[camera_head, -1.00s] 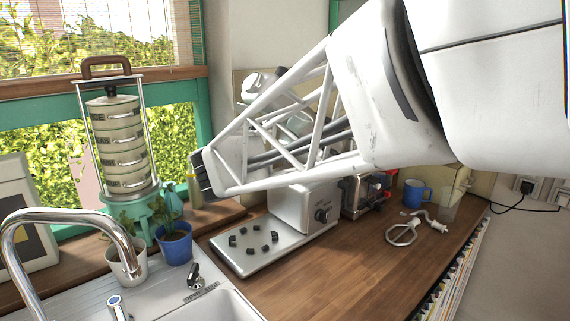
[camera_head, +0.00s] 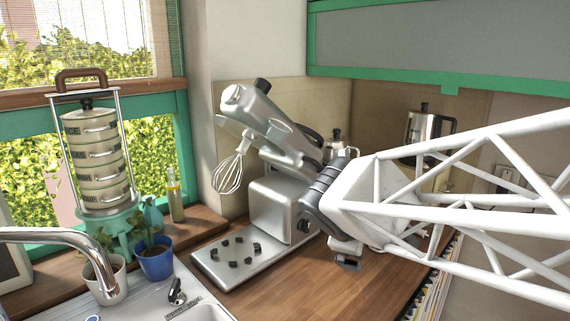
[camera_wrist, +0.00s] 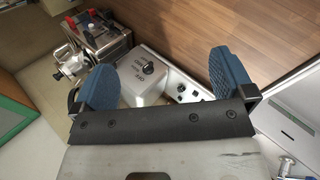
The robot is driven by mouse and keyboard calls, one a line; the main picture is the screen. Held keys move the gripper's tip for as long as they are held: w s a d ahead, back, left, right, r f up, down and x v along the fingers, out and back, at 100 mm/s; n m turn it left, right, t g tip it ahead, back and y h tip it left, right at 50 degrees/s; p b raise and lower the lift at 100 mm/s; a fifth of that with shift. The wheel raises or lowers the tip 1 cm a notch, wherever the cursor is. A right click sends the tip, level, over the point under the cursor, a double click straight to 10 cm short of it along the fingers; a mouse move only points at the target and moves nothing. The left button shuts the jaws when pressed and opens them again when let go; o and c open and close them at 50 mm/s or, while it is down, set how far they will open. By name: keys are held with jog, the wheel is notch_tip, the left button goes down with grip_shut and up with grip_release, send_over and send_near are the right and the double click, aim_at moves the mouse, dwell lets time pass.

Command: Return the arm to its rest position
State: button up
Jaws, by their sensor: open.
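My gripper (camera_wrist: 166,78) shows in the wrist view with its two blue fingers wide apart. Nothing is held between them. They are above the counter, with a silver appliance with a dial (camera_wrist: 148,70) in view beyond and between them. In the head view my arm reaches in from the right as a white truss. Its dark wrist joint is in front of the wooden counter (camera_head: 375,290), right of the silver mixer. The fingers cannot be made out clearly in the head view.
The mixer (camera_head: 265,115) with its whisk raised stands close to my wrist. A kettle (camera_head: 430,125) is at the back right. The stacked tins (camera_head: 97,160), potted plants (camera_head: 155,260) and tap (camera_head: 60,236) are at the left. A green-trimmed cupboard (camera_head: 440,45) hangs above.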

jog(key=s+d+f+m+g+y, duration=0.2)
jog(key=s+f+m, duration=0.1)
jog(key=s+m, duration=0.3)
jog(key=s+d+f+m+g+y, duration=0.2)
jog(key=s+m, duration=0.5)
jog(key=s, duration=0.4)
jog(key=shift+d+f, duration=0.35)
jog(key=shift+f, duration=0.35)
jog(key=shift+s, duration=0.1)
